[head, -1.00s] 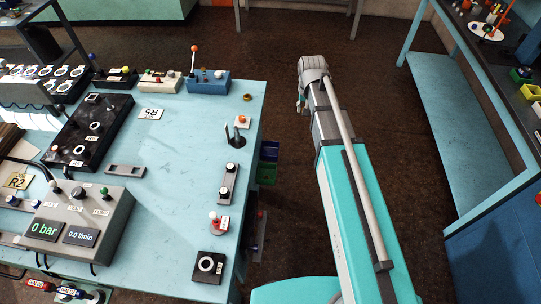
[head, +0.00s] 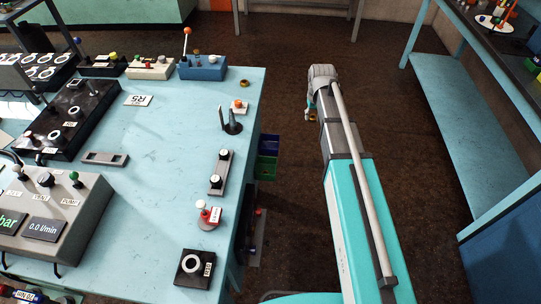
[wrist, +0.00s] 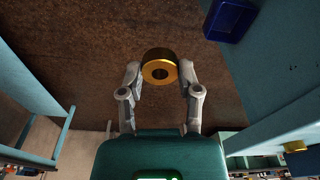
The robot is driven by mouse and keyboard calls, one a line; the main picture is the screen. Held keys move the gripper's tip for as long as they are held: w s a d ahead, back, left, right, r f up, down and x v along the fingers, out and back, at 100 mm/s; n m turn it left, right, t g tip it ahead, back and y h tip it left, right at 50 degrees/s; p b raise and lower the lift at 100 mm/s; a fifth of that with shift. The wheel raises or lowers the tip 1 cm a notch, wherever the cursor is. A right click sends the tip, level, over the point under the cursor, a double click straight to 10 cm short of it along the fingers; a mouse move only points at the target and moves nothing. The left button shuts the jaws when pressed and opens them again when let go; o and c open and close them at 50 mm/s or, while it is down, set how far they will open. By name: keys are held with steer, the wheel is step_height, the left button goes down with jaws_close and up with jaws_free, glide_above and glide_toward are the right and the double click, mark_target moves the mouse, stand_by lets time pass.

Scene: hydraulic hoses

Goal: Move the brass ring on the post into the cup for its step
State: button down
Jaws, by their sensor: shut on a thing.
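A thick brass ring (wrist: 148,72) is held between the two fingertips of my gripper (wrist: 160,76) in the wrist view, its hole facing the camera. In the head view, my gripper (head: 311,108) is mostly hidden behind the end of my arm, over the floor to the right of the blue table. A dark post on a base (head: 232,127) stands near the table's right edge, with no ring visible on it. Another brass ring (head: 245,84) lies at the table's far right corner. I cannot tell which cup is meant.
The blue table (head: 150,210) carries a grey control box (head: 60,195), a black panel (head: 68,125) and several small fixtures along its right edge. Blue and green bins (head: 267,156) hang at its side. Another bench (head: 465,130) stands at right. Open floor lies between.

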steer(key=w+d+f+n+b, duration=0.1)
steer(key=w+d+f+b, duration=0.1)
steer(key=f+b, duration=0.5)
steer(key=w+d+f+n+b, duration=0.1)
steer(key=w+f+b, duration=0.1)
steer(key=f+b, duration=0.5)
steer(key=shift+d+f+b, duration=0.3)
steer(key=shift+d+f, duration=0.05)
steer(key=shift+f, duration=0.6)
glide_toward(269, 144)
steer(key=shift+s+d+f, duration=0.1)
steer(key=shift+s+d, duration=0.05)
steer(key=shift+s, duration=0.45)
steer(key=shift+s+f+b, duration=0.1)
steer(key=shift+f+b, duration=0.5)
steer(key=shift+d+f+b, duration=0.1)
steer(key=shift+f+b, duration=0.85)
steer(key=shift+f, duration=0.15)
step_height(269, 144, down, 3)
steer(key=b, duration=0.3)
steer(key=shift+f+b, duration=0.3)
steer(key=shift+b, duration=0.15)
